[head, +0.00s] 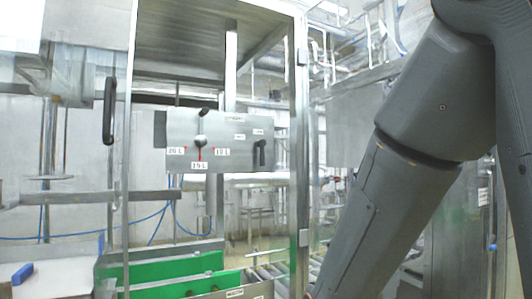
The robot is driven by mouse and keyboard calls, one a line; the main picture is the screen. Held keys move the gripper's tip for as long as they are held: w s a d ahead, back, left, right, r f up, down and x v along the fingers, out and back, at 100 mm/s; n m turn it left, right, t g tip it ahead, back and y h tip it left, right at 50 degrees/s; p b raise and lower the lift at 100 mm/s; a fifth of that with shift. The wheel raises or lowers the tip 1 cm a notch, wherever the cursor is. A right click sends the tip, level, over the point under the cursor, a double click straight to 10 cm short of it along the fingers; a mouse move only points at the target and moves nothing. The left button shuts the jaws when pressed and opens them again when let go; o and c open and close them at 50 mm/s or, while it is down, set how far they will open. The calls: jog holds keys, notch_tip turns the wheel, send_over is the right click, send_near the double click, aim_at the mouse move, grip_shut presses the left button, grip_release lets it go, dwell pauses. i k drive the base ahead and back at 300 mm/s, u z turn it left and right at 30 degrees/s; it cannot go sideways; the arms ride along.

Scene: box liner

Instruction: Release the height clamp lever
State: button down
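The labels do not read clearly enough to tell which is the height clamp lever. My arm crosses the right side and runs down out of the bottom edge. My gripper is out of view.
An upright metal post (300,130) stands between the panel and my arm. A black door handle (109,112) is on the left. Green guides (160,266) and a roller conveyor (274,272) lie below. A blue object (22,274) is at lower left.

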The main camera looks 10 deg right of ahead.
aim_at(261, 144)
jog(key=u, duration=1.9)
jog(key=k, duration=0.9)
jog(key=z, duration=1.85)
jog(key=i, duration=0.5)
jog(key=u, duration=0.05)
